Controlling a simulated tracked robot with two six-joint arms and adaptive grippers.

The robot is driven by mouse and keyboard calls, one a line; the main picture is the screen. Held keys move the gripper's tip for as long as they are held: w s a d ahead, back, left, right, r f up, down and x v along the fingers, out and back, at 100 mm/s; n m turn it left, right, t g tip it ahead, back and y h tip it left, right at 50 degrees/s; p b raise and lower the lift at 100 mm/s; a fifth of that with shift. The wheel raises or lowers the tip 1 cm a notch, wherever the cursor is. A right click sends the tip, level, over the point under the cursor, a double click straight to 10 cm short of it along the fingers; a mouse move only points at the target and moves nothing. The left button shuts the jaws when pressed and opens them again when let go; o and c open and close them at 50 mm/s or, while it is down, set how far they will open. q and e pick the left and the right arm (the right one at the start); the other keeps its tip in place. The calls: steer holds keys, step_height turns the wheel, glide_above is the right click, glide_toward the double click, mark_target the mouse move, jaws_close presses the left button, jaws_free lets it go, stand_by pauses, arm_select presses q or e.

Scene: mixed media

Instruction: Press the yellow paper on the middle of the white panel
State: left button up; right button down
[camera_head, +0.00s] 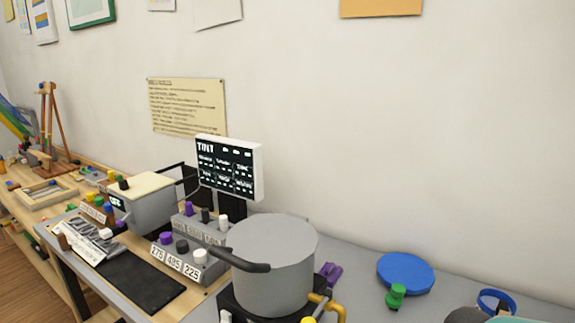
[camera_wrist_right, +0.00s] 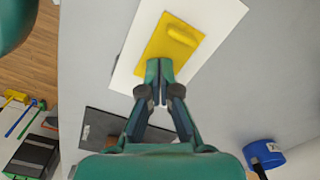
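In the right wrist view, the white panel (camera_wrist_right: 222,17) lies tilted on a grey surface. The yellow paper (camera_wrist_right: 162,44) lies over its middle, with a raised yellow bar (camera_wrist_right: 182,34) near one end. My right gripper (camera_wrist_right: 159,70) looks shut, with its fingertips together. The tips overlap the near end of the yellow paper in the picture; whether they touch it I cannot tell. The panel, paper and right gripper are not clear in the head view. My left gripper is not identifiable in either view.
A grey pot (camera_head: 272,270), a screen (camera_head: 230,168) and a knobbed box (camera_head: 188,262) stand on the bench. A blue disc (camera_head: 405,272) and green knob (camera_head: 396,295) lie at right. In the wrist view, a blue round object (camera_wrist_right: 263,153) and a dark plate (camera_wrist_right: 103,125) lie near.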

steer(key=shift+s+f+b, duration=0.1)
steer(key=shift+f+b, duration=0.2)
steer(key=shift+b, duration=0.3)
stand_by(2.1)
steer(key=shift+r, duration=0.1)
stand_by(0.6)
step_height(320, 180, up, 7)
steer(key=p, duration=0.5)
stand_by(0.3)
step_height(320, 180, up, 12)
stand_by(0.5)
